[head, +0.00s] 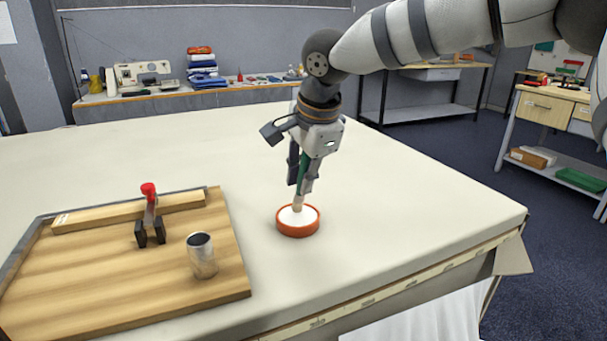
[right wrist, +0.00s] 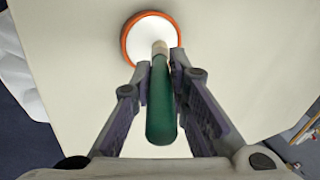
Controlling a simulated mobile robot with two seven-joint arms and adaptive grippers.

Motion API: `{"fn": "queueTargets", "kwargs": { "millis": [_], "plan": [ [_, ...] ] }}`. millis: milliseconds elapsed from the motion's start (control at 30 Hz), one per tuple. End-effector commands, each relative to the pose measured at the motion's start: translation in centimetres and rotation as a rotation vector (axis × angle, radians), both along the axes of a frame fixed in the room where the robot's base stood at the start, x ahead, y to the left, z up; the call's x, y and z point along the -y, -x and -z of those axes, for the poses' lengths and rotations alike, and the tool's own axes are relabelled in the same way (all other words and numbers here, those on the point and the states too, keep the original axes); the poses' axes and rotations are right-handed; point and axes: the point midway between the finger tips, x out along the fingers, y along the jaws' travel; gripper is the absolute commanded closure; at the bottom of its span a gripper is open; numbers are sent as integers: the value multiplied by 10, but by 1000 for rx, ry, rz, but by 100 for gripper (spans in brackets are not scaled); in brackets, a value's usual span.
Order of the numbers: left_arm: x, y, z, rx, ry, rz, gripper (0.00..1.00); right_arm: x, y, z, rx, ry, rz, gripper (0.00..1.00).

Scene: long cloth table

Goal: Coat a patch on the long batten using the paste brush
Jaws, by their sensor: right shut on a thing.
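My right gripper (head: 301,178) is shut on the paste brush, which has a dark green handle (right wrist: 161,105) and a pale lower end (head: 298,203). The brush stands nearly upright with its lower end in the round orange-rimmed dish of white paste (head: 298,229). The bristles are hidden. The dish also shows at the top of the right wrist view (right wrist: 133,24). The long batten (head: 105,217) lies along the back of a wooden board (head: 105,288) at the left. A red-topped clamp (head: 150,205) stands at the batten's front side. My left gripper is not in view.
A grey metal cup (head: 201,256) stands on the board, right of the clamp. The cloth table (head: 380,190) is clear around the dish and behind the board. The table's front edge runs close in front of the dish.

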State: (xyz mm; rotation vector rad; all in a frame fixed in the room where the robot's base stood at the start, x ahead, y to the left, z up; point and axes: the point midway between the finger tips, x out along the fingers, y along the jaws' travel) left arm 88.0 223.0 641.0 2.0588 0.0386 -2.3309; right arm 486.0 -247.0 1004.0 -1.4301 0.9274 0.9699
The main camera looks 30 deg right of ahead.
Motion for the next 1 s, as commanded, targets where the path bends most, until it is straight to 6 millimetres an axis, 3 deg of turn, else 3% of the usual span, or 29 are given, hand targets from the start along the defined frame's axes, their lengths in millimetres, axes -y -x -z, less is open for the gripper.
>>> {"fn": "queueTargets", "kwargs": {
  "millis": [1000],
  "plan": [
    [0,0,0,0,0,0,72,0,0,8,0,1,-1,100]
  ]
}}
